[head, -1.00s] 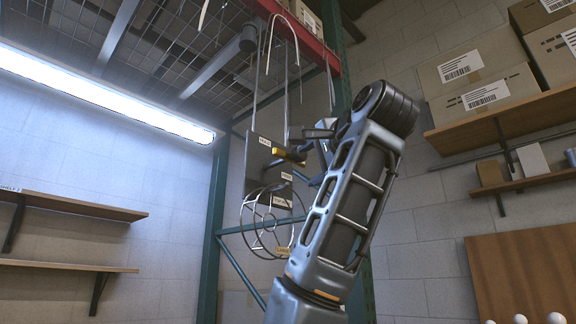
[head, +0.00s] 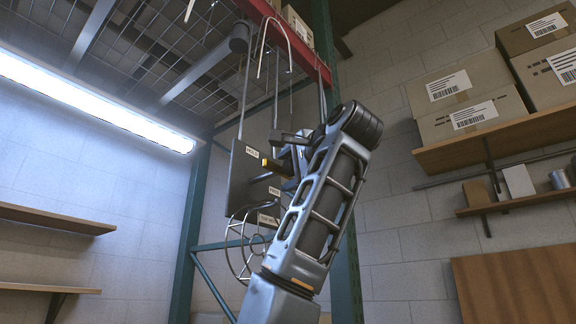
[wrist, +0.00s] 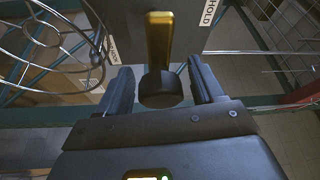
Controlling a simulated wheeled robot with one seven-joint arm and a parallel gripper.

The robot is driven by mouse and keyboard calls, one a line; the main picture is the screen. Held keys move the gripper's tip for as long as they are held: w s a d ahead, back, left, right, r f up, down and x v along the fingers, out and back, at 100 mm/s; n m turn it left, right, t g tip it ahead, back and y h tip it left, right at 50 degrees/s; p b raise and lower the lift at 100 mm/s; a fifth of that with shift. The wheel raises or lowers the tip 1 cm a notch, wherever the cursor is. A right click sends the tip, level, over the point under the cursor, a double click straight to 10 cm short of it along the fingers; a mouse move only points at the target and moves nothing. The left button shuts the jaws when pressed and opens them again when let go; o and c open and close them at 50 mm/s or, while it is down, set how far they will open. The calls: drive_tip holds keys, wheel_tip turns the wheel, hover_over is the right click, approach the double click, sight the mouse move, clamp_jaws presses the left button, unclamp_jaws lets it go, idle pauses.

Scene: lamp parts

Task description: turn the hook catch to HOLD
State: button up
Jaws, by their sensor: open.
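The hook catch is a yellow lever (wrist: 159,45) with a dark round end (wrist: 160,89), standing out from a dark plate. In the head view the lever (head: 276,167) points right from the plate (head: 243,178). My gripper (wrist: 161,72) is open, its two fingers on either side of the dark end with narrow gaps; contact is not clear. A HOLD label (wrist: 208,12) is on the plate, right of the lever in the wrist view. A second label (wrist: 113,50) left of it is not readable. In the head view my gripper (head: 290,152) is partly hidden by my arm.
A wire cage (wrist: 50,45) hangs beside the plate, at the left in the wrist view. Thin rods and a red beam (head: 290,40) are above. A green post (head: 335,150) stands behind my arm. Shelves with boxes (head: 465,105) are at the right.

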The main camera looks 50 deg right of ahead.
drive_tip(key=shift+w+d, duration=0.1)
drive_tip(key=shift+w, duration=0.1)
drive_tip(key=c, duration=1)
